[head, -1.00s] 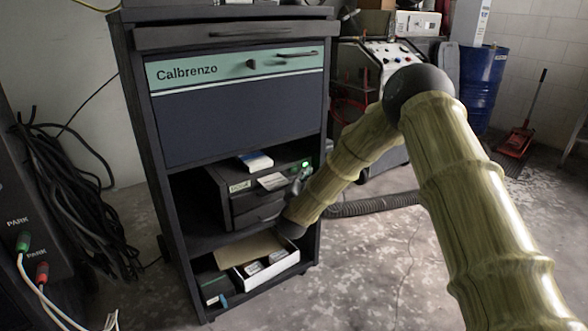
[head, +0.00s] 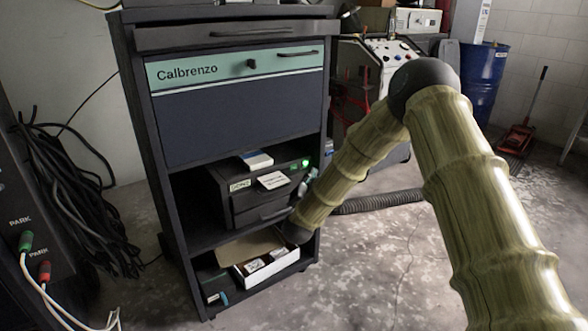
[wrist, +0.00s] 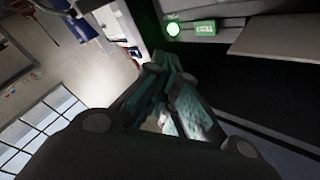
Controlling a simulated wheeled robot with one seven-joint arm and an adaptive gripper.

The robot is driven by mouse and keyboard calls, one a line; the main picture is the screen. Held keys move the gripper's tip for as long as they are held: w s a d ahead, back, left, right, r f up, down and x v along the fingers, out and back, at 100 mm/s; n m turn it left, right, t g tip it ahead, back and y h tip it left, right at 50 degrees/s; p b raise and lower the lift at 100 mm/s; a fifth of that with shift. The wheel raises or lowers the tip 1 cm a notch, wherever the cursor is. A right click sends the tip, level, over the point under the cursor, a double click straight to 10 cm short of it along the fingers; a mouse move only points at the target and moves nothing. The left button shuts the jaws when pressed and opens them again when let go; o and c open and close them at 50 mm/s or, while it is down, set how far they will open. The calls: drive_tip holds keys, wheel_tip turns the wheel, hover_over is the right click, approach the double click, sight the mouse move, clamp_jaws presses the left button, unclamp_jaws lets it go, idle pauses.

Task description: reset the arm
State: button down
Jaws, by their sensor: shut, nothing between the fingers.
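My arm is bent at the dark elbow, with its forearm angled down to the left. My gripper (head: 311,177) is small in the head view, at the right front edge of the dark cabinet (head: 240,120), just right of the boxy device (head: 240,205) on its shelf. In the wrist view my gripper (wrist: 160,62) shows its greenish fingers drawn together, with nothing held. A green-lit lamp (wrist: 173,29) on the device is close beyond the fingertips. The exact gap between fingers and device cannot be told.
An open white box (head: 275,268) with small items sits on the lowest shelf. A ribbed hose (head: 378,202) lies on the floor right of the cabinet. A blue drum (head: 482,82) and red jack (head: 518,137) stand behind. Black cables (head: 75,205) hang at left.

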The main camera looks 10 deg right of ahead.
drive_tip(key=s+a+f+n+g+y, duration=0.35)
drive_tip(key=s+f, duration=0.55)
drive_tip(key=f, duration=0.4)
drive_tip(key=s+a+f+n+g+y, duration=0.3)
drive_tip(key=s+f+n, duration=0.1)
drive_tip(key=s+f, duration=0.75)
drive_tip(key=s+f+n+g+y, duration=0.15)
drive_tip(key=s+f+g, duration=0.4)
drive_tip(key=s, duration=0.85)
drive_tip(key=s+f+n+g, duration=0.2)
drive_tip(key=s+f, duration=0.6)
drive_tip(key=s, duration=0.6)
drive_tip(key=s+d+r+n+g+p, duration=0.15)
drive_tip(key=s+g, duration=0.25)
drive_tip(key=s, duration=0.9)
wheel_tip(320, 180, up, 30)
drive_tip(key=p, duration=3)
drive_tip(key=shift+w+r, duration=0.15)
drive_tip(key=shift+r, duration=0.1)
drive_tip(key=shift+d+m, duration=0.1)
drive_tip(key=shift+m, duration=0.15)
